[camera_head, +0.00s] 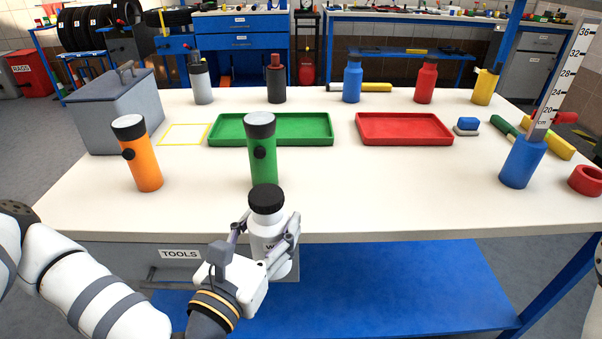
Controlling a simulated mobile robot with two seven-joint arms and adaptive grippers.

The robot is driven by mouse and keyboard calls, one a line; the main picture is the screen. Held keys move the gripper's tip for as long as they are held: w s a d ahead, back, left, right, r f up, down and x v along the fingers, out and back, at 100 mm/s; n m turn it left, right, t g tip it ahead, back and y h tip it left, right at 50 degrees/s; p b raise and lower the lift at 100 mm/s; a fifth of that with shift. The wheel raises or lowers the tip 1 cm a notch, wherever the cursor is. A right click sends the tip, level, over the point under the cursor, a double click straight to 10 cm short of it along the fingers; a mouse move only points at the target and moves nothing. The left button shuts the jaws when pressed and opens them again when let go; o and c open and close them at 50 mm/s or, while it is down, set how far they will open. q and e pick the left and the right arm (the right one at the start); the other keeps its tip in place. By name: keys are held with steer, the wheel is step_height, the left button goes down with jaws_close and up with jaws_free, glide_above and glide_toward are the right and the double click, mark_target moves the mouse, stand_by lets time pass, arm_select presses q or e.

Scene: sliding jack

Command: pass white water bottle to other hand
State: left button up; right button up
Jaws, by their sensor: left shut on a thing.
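The white water bottle (265,232) with a black cap is upright in front of the table's near edge. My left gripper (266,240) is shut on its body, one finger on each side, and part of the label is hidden. The bottle's cap overlaps the lower part of a green flashlight in the picture. My right gripper is not in view; only a bit of white at the lower right edge shows.
On the white table (380,195) stand an orange flashlight (140,160), a green flashlight (262,155), and a blue holder (522,163) with a ruler. Green (270,142) and red (405,139) trays lie behind. The table's front middle-right is clear.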

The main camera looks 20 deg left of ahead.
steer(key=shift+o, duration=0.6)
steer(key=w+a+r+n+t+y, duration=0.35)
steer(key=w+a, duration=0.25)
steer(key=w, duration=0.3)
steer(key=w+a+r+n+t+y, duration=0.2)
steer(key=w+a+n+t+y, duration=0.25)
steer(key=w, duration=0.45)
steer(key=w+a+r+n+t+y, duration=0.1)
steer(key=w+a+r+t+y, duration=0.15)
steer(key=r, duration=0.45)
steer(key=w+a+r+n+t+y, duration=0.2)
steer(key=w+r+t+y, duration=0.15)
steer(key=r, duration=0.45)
arm_select(q)
steer(key=d+r+m+g+h, duration=0.1)
steer(key=d+m+g+h, duration=0.9)
steer(key=d+m+h, duration=0.2)
steer(key=d+h, duration=0.2)
steer(key=h, duration=0.1)
steer(key=shift+d+r, duration=0.3)
steer(key=shift+r, duration=0.1)
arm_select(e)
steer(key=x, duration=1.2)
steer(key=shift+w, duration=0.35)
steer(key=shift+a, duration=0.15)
